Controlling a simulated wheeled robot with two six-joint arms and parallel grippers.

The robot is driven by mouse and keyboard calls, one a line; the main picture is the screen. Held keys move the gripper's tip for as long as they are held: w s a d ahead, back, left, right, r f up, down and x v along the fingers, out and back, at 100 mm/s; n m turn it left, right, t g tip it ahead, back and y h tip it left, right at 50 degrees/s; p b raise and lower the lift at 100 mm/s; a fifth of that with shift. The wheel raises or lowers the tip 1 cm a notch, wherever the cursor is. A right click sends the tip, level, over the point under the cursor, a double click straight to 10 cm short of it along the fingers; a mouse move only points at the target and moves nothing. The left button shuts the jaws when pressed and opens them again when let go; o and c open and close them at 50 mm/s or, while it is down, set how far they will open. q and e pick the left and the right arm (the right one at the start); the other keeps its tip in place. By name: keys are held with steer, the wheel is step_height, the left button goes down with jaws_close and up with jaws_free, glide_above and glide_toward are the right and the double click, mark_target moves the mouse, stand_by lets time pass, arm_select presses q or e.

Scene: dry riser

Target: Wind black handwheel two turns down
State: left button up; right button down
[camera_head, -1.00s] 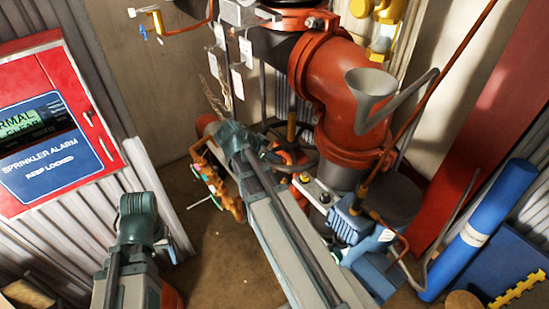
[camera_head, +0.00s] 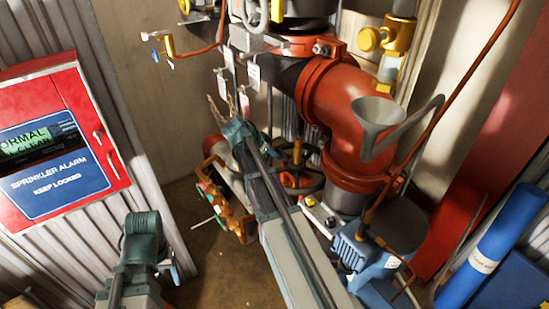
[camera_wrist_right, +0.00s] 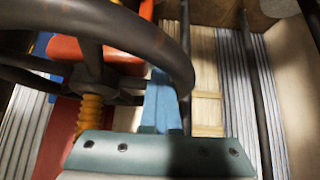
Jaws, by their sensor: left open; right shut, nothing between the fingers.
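The black handwheel (camera_head: 316,186) sits low beside the red pipe, partly hidden by my right arm. In the right wrist view its dark rim and spokes (camera_wrist_right: 175,55) fill the upper left, with a yellow threaded stem (camera_wrist_right: 90,115) below the hub. My right gripper (camera_wrist_right: 160,90) is shut and empty. Its blue-green fingers reach up close to the rim, which covers their tips; I cannot tell whether they touch it.
A red sprinkler alarm box (camera_head: 104,150) hangs at the left. A big red pipe elbow (camera_head: 345,100) and grey funnel (camera_head: 375,118) stand right of the wheel. A blue pump (camera_head: 352,245) and blue roll (camera_head: 495,245) are lower right. Floor (camera_head: 225,265) between my arms is clear.

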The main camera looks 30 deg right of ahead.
steer(key=shift+w+a+r, duration=0.1)
steer(key=shift+w+a, duration=0.05)
steer(key=shift+w, duration=0.05)
steer(key=shift+a+r, duration=0.15)
steer(key=shift+a, duration=0.1)
steer(key=r+p, duration=0.5)
steer(key=shift+s+a, duration=0.15)
steer(key=shift+s, duration=0.1)
